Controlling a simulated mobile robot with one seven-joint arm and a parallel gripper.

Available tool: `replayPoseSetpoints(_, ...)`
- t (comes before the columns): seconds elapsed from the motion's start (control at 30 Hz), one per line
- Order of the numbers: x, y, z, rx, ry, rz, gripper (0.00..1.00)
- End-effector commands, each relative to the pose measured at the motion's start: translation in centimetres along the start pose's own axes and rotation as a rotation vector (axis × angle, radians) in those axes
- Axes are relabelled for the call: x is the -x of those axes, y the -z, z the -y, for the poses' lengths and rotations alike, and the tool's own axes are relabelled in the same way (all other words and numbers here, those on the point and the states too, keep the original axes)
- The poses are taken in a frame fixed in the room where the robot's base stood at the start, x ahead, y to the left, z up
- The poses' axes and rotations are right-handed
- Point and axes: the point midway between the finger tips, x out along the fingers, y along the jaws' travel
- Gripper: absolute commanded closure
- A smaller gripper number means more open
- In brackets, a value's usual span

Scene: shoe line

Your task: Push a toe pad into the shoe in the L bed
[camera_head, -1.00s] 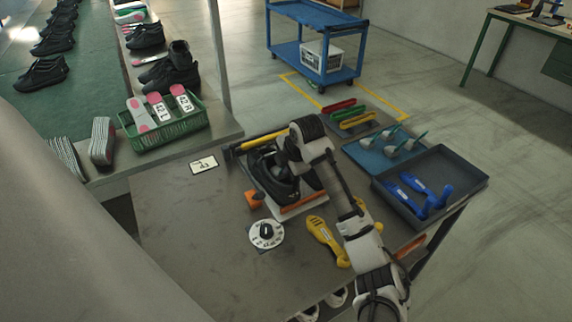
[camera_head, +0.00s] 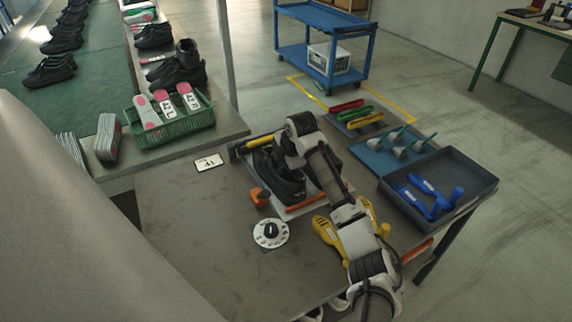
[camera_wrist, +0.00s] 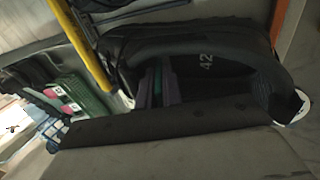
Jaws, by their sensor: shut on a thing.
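A black shoe (camera_head: 278,182) sits in a bed on the grey bench. It fills much of the wrist view (camera_wrist: 205,45), with its opening facing the camera and "42" on the inside. My gripper (camera_head: 294,152) is at the shoe's opening; its fingertips are mostly hidden in the head view. In the wrist view a narrow green and purple piece (camera_wrist: 165,82) stands in the shoe's opening, apparently the toe pad in my jaws. How deep it sits is unclear. Several grey pieces with teal stems (camera_head: 402,146) lie on a blue mat.
A dial (camera_head: 271,233), an orange block (camera_head: 260,197) and a white card (camera_head: 208,162) are on the bench. Yellow tools (camera_head: 328,229) lie beside my arm. A dark tray (camera_head: 470,185) holds blue tools. A green basket (camera_head: 180,128) stands at the left. The bench's front left is clear.

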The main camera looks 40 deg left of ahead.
Motion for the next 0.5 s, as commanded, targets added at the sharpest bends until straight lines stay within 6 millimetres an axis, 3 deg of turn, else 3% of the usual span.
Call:
replayPoseSetpoints(0.47,-0.27,0.01,-0.49,0.0,0.0,0.0,1.0)
replayPoseSetpoints(0.5,-0.27,0.01,-0.49,0.0,0.0,0.0,0.9)
